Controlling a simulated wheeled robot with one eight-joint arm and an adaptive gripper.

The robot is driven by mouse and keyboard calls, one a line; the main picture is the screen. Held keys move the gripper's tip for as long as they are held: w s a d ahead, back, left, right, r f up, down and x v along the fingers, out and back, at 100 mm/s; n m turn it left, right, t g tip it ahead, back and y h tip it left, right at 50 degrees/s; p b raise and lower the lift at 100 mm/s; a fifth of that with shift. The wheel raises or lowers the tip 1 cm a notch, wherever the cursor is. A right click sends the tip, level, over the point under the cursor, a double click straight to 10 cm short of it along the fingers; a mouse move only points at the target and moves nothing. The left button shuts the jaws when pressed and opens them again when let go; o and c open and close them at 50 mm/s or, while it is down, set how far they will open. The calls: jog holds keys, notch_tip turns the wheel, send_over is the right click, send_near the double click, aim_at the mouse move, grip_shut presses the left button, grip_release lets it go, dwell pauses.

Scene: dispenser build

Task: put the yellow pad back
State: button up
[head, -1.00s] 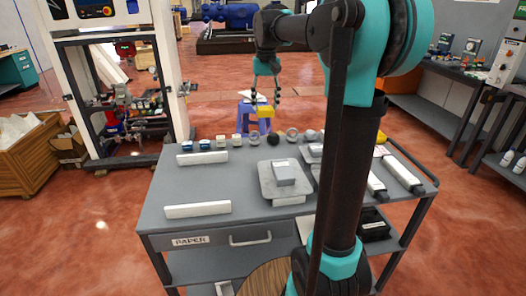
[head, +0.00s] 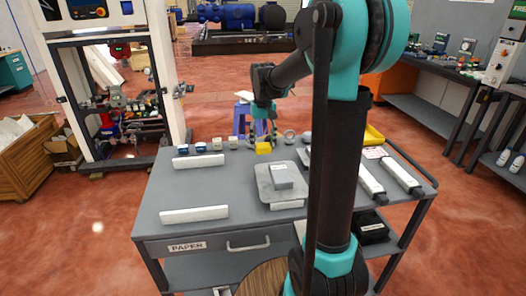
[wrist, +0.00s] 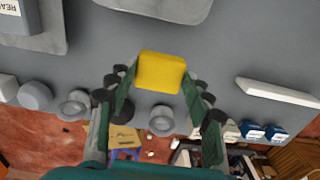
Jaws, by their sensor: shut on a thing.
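The yellow pad (head: 263,148) is a small block between the fingers of my gripper (head: 262,136), at the far edge of the grey table in the head view. In the wrist view the pad (wrist: 161,72) sits between the tips of the two fingers, which are shut on its sides. It is over the grey tabletop (wrist: 215,80); I cannot tell whether it touches it. A row of small items runs along the far edge, with cream blocks (head: 233,142) left of the gripper and round grey pieces (head: 290,136) right of it. A black round piece (wrist: 122,138) is partly hidden by a finger.
A grey plate with a labelled box (head: 282,175) stands close in front of the pad. White bars (head: 194,215) lie on the left, and long white-grey bars (head: 400,175) on the right. A yellow tray (head: 374,136) is at the back right. The table's left middle is clear.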

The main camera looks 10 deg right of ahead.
aim_at(263, 145)
jog(key=shift+f, duration=2.2)
jog(key=o, duration=1)
jog(key=shift+f, duration=0.1)
notch_tip(263, 145, up, 12)
jog(key=shift+r, duration=0.15)
